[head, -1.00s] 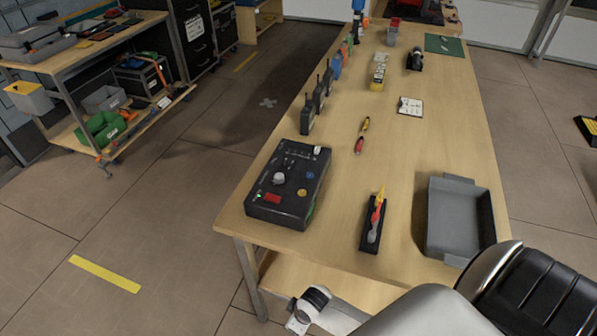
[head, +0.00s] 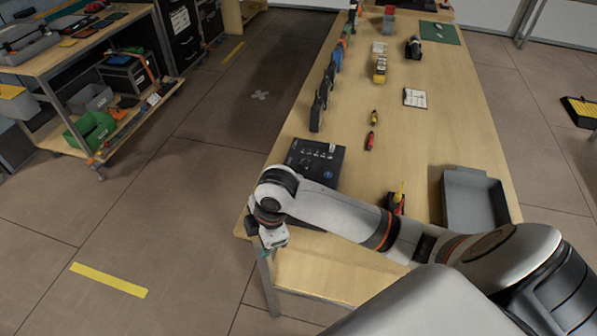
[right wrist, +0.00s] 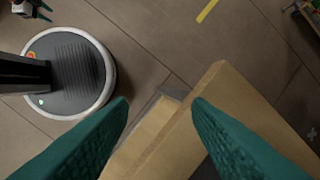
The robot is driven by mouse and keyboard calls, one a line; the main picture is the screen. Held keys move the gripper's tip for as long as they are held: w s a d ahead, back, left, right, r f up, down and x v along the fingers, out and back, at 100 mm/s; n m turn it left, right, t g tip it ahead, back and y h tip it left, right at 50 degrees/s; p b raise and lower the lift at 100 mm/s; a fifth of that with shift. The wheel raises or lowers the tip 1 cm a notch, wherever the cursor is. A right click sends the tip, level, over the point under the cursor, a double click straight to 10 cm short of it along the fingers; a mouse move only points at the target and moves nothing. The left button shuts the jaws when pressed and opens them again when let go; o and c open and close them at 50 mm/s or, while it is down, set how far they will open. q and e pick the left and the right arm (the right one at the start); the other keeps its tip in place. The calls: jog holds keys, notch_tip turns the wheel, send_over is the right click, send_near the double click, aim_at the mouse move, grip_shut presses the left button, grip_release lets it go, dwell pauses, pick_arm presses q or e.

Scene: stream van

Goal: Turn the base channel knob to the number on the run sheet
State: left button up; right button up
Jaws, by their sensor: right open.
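The black base unit (head: 318,160) lies at the near left end of the wooden table in the head view. My right forearm crosses in front of it and hides its near part, where the knob was visible earlier. My right gripper (head: 268,246) hangs by the table's near left corner. In the right wrist view its teal fingers (right wrist: 162,104) are apart and empty, with the table edge and floor beyond. A white sheet (head: 415,97) lies farther back; its print is too small to read. Part of my left gripper (right wrist: 34,9) shows small at the top left there.
A grey tray (head: 474,200) stands at the table's near right. A dark holder with a yellow and red tool (head: 397,202) is beside my forearm. Black radios (head: 318,106) line the left edge, and screwdrivers (head: 371,140) lie mid-table. The table's middle is mostly clear.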

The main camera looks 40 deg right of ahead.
jog(key=w+d+r+n, duration=0.1)
jog(key=w+d+r, duration=0.1)
jog(key=w+d+r+n+h, duration=0.1)
jog(key=w+d+r, duration=0.1)
jog(key=w+d+r+n+g, duration=0.1)
jog(key=w+d+r, duration=0.1)
jog(key=d, duration=0.1)
jog(key=shift+h, duration=0.3)
jog(key=w+d+r+n, duration=0.2)
jog(key=w+d+r, duration=0.1)
jog(key=d+r, duration=0.6)
pick_arm(q)
jog(key=shift+w+a+r+p, duration=0.3)
jog(key=shift+a+r+p, duration=0.05)
jog(key=shift+r+p, duration=0.35)
pick_arm(e)
jog(key=shift+g, duration=0.4)
jog(key=f, duration=1.2)
jog(key=shift+w+d, duration=0.1)
jog(key=shift+w, duration=0.1)
